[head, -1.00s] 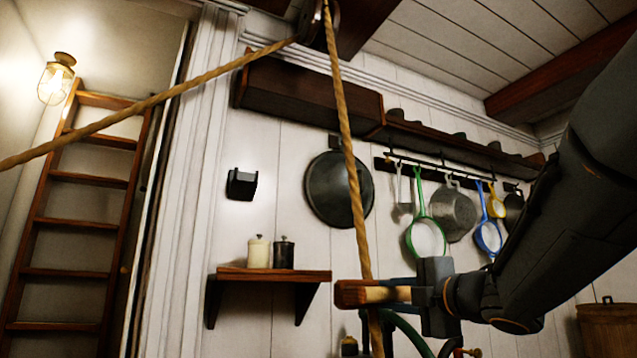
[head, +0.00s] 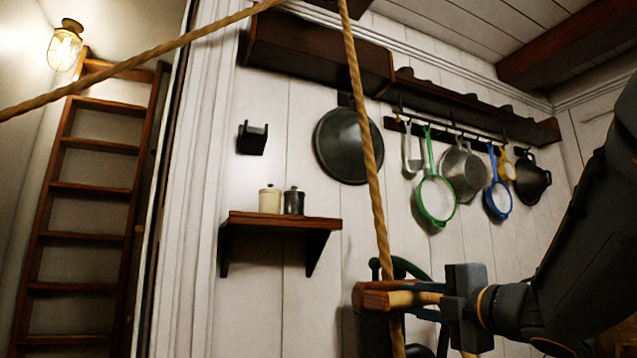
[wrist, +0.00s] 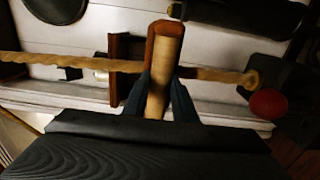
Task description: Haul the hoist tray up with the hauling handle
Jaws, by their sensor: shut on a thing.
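The hauling handle (head: 408,298) is a short wooden bar with a darker end block, set on a thick tan rope (head: 366,130). My gripper (head: 437,297) is shut on the handle from the right. The wrist view shows the handle (wrist: 164,70) between my two dark fingers (wrist: 163,95), with the rope (wrist: 70,62) crossing it. In the head view the rope runs up from the handle past the top edge, and another stretch slants down to the left edge. I cannot make out the hoist tray in either view.
A wall shelf (head: 285,220) with two canisters stands left of the handle. Pans and strainers (head: 437,200) hang behind it on the white plank wall. A ladder (head: 90,190) and a lit lamp (head: 65,47) are at the far left. A red round thing (wrist: 268,103) shows in the wrist view.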

